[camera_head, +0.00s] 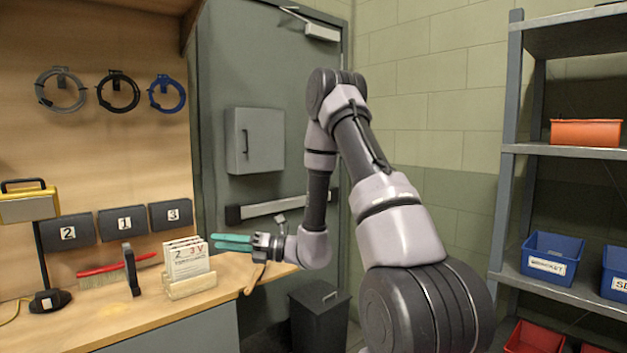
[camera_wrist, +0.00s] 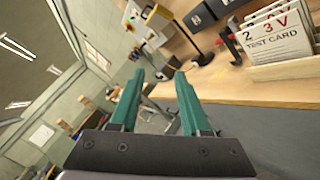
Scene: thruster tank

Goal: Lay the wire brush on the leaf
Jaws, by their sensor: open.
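A brush with a red handle and pale bristles (camera_head: 98,277) stands on the wooden bench at the left, near the back panel. A dark upright piece hides part of it. My gripper (camera_head: 232,242) has teal fingers and points left above the right part of the bench, well to the right of the brush. In the wrist view my gripper (camera_wrist: 160,76) is open, with nothing between its fingers. The brush is not clear in that view. I cannot pick out the leaf for certain; the bench's right end (camera_head: 278,270) lies below my gripper.
A wooden holder with test cards (camera_head: 188,265) stands between the brush and my gripper. The dark upright piece (camera_head: 131,270) stands beside it. A lamp (camera_head: 48,300) is at the far left. A tan handle-like piece (camera_head: 255,279) sits at the bench's front edge.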

